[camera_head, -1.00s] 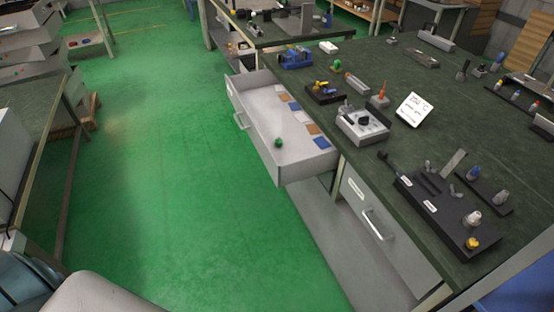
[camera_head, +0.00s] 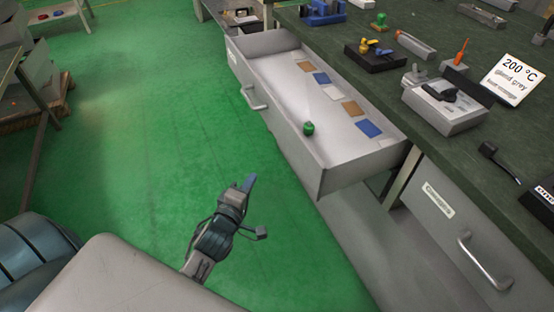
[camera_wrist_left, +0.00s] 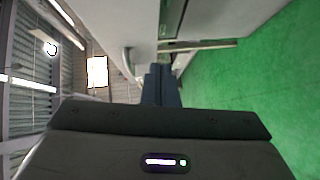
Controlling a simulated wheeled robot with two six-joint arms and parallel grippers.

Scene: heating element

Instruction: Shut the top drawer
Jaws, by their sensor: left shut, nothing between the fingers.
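The top drawer (camera_head: 289,127) is a light grey drawer pulled well out from under the green-topped workbench. It has a bar handle (camera_head: 254,98) on its front face. Inside lie a small green object (camera_head: 308,128) and several blue, tan and white squares. My left gripper (camera_head: 248,183) is shut and empty, in front of the drawer and to the left of its near corner, apart from it. In the left wrist view its fingers (camera_wrist_left: 161,84) are together, and a light grey panel with a handle shows beyond them. My right gripper is not in view.
A closed drawer (camera_head: 455,235) with its own handle sits at the lower right. The workbench top (camera_head: 455,95) holds a grey device (camera_head: 445,105), a "200 °C" sign (camera_head: 515,79) and several small parts. The green floor (camera_head: 130,130) left of the drawer is clear.

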